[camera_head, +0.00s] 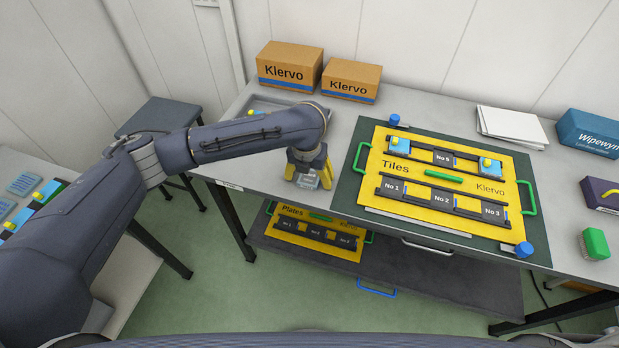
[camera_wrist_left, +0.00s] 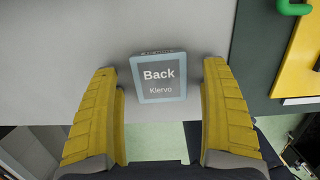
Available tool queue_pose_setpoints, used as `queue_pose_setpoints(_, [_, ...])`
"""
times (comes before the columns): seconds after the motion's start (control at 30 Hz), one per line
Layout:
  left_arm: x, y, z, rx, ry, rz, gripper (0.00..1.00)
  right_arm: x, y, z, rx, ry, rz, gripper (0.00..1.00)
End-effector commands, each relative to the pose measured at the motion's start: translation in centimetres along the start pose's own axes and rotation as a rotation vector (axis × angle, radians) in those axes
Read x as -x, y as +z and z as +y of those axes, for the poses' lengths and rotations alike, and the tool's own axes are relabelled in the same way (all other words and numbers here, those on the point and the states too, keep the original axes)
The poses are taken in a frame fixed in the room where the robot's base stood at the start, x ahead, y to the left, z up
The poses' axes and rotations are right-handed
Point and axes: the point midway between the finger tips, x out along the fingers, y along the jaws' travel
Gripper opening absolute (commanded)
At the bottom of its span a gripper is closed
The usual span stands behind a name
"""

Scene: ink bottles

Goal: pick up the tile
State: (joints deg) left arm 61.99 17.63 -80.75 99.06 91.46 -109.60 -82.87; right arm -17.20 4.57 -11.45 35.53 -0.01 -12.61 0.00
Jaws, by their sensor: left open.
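My left gripper (camera_head: 308,178) is open over the front edge of the table, left of the yellow Tiles board (camera_head: 440,179). In the left wrist view, a small grey-blue square tile (camera_wrist_left: 161,92) marked "Back" and "Klervo" lies between the two yellow fingers, at the table's edge. Both fingers stand apart from it. The slots marked No 1, No 2, No 3 and No 5 show bare. My right gripper is out of view.
Two Klervo boxes, left (camera_head: 289,66) and right (camera_head: 350,80), stand at the back. A grey tray (camera_head: 262,101) lies behind my left arm. White paper (camera_head: 510,125) and a blue Wipewym box (camera_head: 591,132) are at the right. A Plates board (camera_head: 314,236) lies on the lower shelf.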

Motion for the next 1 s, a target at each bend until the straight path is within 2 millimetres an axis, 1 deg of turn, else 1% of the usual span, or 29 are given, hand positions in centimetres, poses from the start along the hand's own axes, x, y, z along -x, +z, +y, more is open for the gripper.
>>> queue_pose_setpoints(0.07, [0.01, 0.0, 0.0, 0.0, 0.0, 0.0, 0.81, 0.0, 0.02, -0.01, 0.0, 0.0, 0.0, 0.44])
queue_pose_setpoints(0.5, [0.02, 0.0, 0.02, 0.0, 0.0, 0.0, 0.29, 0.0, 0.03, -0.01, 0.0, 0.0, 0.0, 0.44])
queue_pose_setpoints(0.6, [0.03, 0.01, 0.02, 0.0, 0.0, 0.0, 0.2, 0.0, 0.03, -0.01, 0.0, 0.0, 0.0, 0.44])
queue_pose_setpoints(0.87, [0.1, 0.03, 0.04, 0.001, 0.001, 0.0, 0.19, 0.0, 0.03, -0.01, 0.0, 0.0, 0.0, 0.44])
queue_pose_setpoints(1.0, [0.69, 0.17, 0.05, 0.001, 0.001, -0.002, 0.19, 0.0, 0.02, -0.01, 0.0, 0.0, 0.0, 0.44])
